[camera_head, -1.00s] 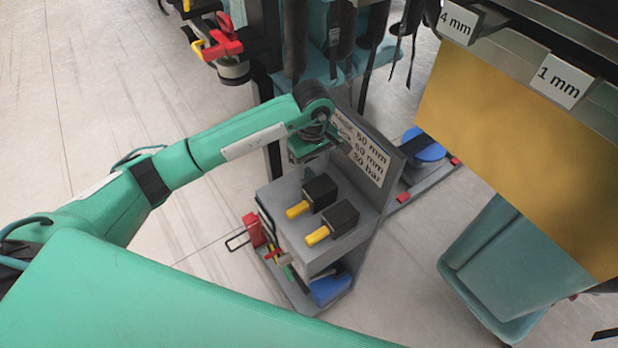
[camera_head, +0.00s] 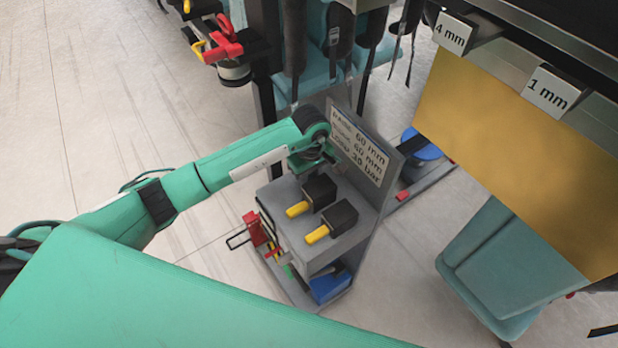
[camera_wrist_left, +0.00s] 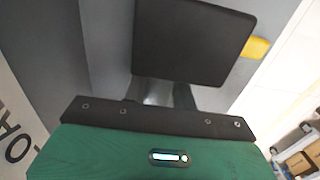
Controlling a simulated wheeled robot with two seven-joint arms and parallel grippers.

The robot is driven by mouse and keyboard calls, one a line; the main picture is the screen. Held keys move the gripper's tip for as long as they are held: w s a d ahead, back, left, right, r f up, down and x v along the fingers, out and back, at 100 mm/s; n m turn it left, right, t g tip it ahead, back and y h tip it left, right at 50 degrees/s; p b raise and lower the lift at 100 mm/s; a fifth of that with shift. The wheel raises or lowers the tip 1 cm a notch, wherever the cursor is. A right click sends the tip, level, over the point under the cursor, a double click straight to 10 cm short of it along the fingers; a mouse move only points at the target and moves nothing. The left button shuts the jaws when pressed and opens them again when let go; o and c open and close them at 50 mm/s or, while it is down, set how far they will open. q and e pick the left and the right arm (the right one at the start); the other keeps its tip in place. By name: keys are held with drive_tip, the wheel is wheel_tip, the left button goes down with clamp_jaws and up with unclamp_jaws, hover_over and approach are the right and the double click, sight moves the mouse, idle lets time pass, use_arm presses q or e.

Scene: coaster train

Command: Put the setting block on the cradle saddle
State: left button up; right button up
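Two black blocks with yellow ends stand on the grey stand: a far one (camera_head: 320,188) and a near one (camera_head: 342,216). I cannot tell which is the setting block. My left gripper (camera_head: 308,166) points down just behind the far block, by the stand's sign; its fingers are mostly hidden in the head view. In the left wrist view a black block (camera_wrist_left: 195,42) with a yellow end (camera_wrist_left: 257,47) is close ahead, and grey finger parts (camera_wrist_left: 165,94) show at its lower edge. Contact and finger opening are unclear. My right gripper is not in view. I cannot identify the cradle saddle.
The stand's upright sign (camera_head: 360,150) rises close to my left gripper. Red parts (camera_head: 254,229) and a blue item (camera_head: 330,287) are lower on the stand. A yellow panel (camera_head: 500,150) with "4 mm" and "1 mm" tags overhangs the right. Pale floor is clear at left.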

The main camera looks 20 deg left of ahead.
sight(310, 176)
use_arm(q)
clamp_jaws()
